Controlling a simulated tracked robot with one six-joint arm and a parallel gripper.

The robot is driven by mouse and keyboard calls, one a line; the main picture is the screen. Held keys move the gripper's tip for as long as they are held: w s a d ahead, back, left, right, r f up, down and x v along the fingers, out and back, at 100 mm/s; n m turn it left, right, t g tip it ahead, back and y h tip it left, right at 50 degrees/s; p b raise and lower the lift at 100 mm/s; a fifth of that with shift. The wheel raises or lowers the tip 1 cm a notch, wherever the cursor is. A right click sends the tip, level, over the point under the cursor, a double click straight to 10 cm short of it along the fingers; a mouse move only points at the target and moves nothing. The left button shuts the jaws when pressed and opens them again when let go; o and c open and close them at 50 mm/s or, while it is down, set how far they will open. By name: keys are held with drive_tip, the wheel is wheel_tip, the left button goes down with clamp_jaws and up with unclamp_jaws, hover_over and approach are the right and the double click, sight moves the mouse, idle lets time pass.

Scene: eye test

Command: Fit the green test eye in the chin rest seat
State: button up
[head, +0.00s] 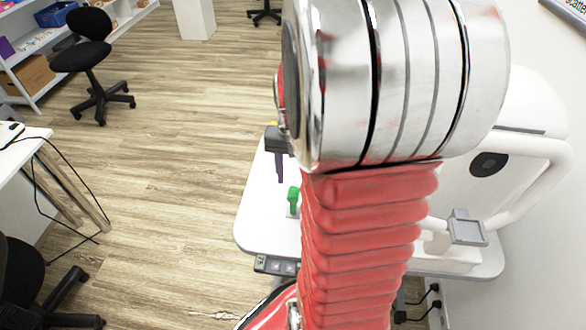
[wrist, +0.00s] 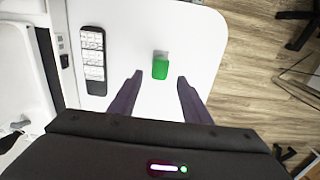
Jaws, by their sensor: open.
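The green test eye (wrist: 160,69) is on the white table, with a small grey piece at its far end in the wrist view. In the head view the green test eye (head: 293,194) shows just left of my red arm. My gripper (wrist: 156,76) is open, its two dark fingers apart on either side of the test eye's line, with nothing held. In the head view my gripper (head: 280,180) is partly hidden behind my arm.
The white table (head: 262,215) has a rounded edge. A dark remote-like panel (wrist: 92,60) lies left of the test eye in the wrist view. A black chair (head: 90,55) and shelves stand far left. My arm hides much of the table.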

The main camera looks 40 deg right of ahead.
drive_tip(key=shift+f, duration=3.45)
drive_tip(key=shift+c, duration=0.5)
drive_tip(key=c, duration=0.7)
drive_tip(key=shift+r, duration=0.15)
drive_tip(key=shift+c, duration=0.2)
drive_tip(key=shift+r, duration=1.9)
drive_tip(key=shift+w, duration=0.15)
